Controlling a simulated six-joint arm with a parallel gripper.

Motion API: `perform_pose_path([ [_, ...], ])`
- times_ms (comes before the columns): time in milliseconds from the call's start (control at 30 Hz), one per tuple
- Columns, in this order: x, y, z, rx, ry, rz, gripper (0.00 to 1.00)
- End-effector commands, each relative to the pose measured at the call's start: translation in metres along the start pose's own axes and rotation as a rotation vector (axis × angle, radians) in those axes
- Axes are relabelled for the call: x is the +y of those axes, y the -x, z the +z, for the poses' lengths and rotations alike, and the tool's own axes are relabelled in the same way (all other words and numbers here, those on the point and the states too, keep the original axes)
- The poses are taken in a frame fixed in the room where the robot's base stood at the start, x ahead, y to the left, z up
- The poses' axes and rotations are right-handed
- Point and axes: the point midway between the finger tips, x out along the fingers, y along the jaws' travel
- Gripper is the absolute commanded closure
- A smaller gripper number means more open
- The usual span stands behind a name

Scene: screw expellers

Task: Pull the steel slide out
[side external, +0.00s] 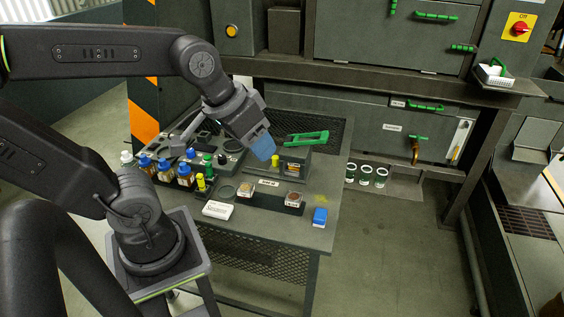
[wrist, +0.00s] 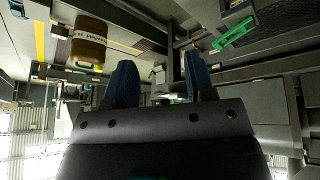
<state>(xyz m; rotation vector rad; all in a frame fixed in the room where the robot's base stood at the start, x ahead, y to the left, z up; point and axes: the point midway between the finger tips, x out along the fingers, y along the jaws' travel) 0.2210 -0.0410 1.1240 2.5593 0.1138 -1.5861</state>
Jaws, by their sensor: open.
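My gripper (side external: 262,145) hangs over the work table in the side external view, its blue fingertips pointing down and to the right. In the wrist view the two blue fingers (wrist: 161,82) stand apart with a gap between them. I cannot clearly single out the steel slide; my gripper partly covers the device. Contact cannot be told.
Blue-capped bottles (side external: 165,170) stand at the table's left. A dark cabinet (side external: 345,130) stands behind. The table's front right is mostly clear.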

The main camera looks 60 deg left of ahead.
Motion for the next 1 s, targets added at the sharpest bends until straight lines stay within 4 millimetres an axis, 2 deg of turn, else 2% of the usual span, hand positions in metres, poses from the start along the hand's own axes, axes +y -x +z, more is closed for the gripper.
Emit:
perform_pose_path([
  [167, -0.028, -0.029, -0.052, -0.085, 0.439, -0.011, 0.50],
  [267, -0.053, -0.052, -0.080, -0.125, 0.719, -0.019, 0.50],
  [367, -0.086, -0.077, -0.104, -0.159, 1.003, -0.030, 0.50],
  [500, -0.143, -0.117, -0.127, -0.200, 1.405, -0.051, 0.50],
  [667, -0.219, -0.167, -0.134, -0.237, 1.867, -0.076, 0.50],
  [800, -0.278, -0.203, -0.124, -0.258, 2.206, -0.095, 0.50],
  [900, -0.306, -0.221, -0.114, -0.266, 2.373, -0.103, 0.50],
  [1000, -0.322, -0.231, -0.108, -0.270, 2.469, -0.107, 0.50],
])
